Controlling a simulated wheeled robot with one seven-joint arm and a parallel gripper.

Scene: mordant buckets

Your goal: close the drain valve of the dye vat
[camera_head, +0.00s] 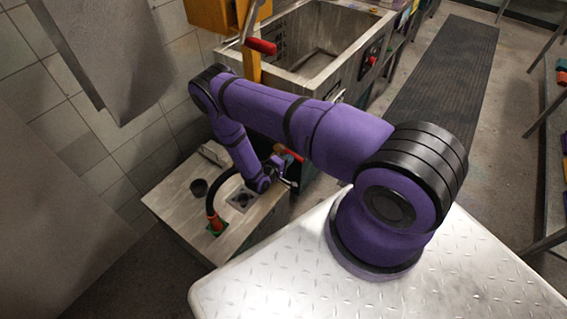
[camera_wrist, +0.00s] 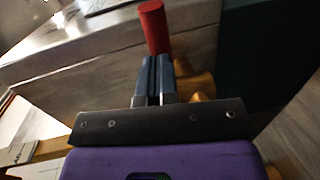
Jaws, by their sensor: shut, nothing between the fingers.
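In the wrist view, a red cylindrical handle (camera_wrist: 154,27) stands just beyond my fingertips, with a rounded brass body (camera_wrist: 196,82) to the right of my fingers. They look like the drain valve; whether the fingers touch the handle I cannot tell. My gripper (camera_wrist: 157,62) is shut with its two fingers together and nothing between them. In the head view, a red handle (camera_head: 293,154) shows beside my gripper (camera_head: 290,183), partly hidden by my purple arm. The steel vat (camera_head: 312,75) with an open basin stands behind my arm.
A low metal-topped unit (camera_head: 172,203) with a drain grate and a black hose (camera_head: 213,199) stands below my forearm. Another red-handled lever (camera_head: 261,46) is by an orange post near the wall. A dark ribbed mat (camera_head: 445,75) lies on the floor at right.

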